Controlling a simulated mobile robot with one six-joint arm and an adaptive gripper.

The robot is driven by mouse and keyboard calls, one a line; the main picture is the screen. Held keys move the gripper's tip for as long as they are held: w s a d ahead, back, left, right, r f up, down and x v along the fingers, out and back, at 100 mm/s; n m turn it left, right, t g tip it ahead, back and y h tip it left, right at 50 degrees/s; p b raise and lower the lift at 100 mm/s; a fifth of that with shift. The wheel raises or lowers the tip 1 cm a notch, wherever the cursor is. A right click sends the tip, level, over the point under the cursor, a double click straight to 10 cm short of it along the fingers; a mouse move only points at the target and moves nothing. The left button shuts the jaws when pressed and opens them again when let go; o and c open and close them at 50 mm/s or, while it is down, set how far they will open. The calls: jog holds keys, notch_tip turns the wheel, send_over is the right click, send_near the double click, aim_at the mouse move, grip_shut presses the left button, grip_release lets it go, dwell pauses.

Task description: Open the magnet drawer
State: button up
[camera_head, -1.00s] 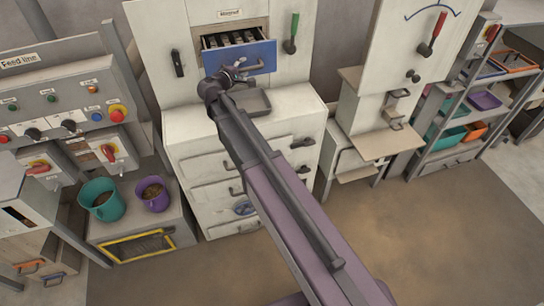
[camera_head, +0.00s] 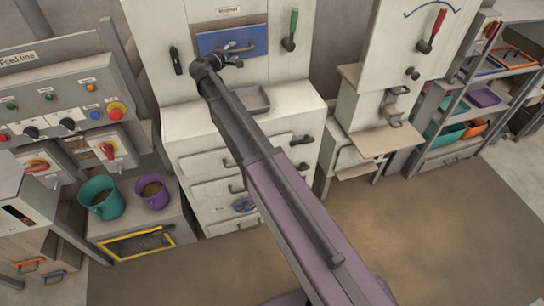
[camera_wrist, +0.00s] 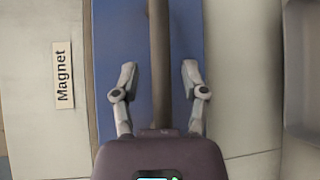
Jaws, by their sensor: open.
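The magnet drawer has a blue front (camera_head: 213,42), set in the pale cabinet under a label reading Magnet (camera_head: 229,11). No open drawer interior shows, and the front looks closed in. The blue front (camera_wrist: 108,25) and the Magnet label (camera_wrist: 63,75) also show in the wrist view. The drawer's dark bar handle (camera_wrist: 159,35) runs between the two spread fingers of my gripper (camera_wrist: 159,80), with a gap on each side. In the head view my gripper (camera_head: 236,54) is at the drawer front and partly hides the handle.
A green-handled lever (camera_head: 291,30) is right of the drawer and a black handle (camera_head: 176,61) is left. A grey tray (camera_head: 253,101) sits on the counter (camera_head: 190,120) below my gripper. A red-handled lever (camera_head: 432,32) is farther right. The floor in front is clear.

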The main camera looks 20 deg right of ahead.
jog(key=p+v, duration=0.2)
jog(key=v, duration=1.1)
jog(key=s+d+f+m+g+y+b, duration=0.25)
jog(key=s+d+f+m+g, duration=0.4)
jog(key=s+d+f, duration=0.5)
jog(key=s+f+m+g+y+b, duration=0.1)
jog(key=s+f+m+g+y, duration=0.1)
jog(key=s, duration=0.6)
jog(key=s+d+f+m+g+y+b, duration=0.1)
jog(key=s+f+g+y, duration=0.2)
jog(key=s, duration=0.6)
jog(key=shift+s+d+f+m+y, duration=0.2)
jog(key=shift+s+f+m+y, duration=0.15)
jog(key=shift+f+y, duration=1.15)
jog(key=shift+w+f+h, duration=0.15)
jog(key=shift+f+h, duration=0.05)
jog(key=shift+h, duration=0.05)
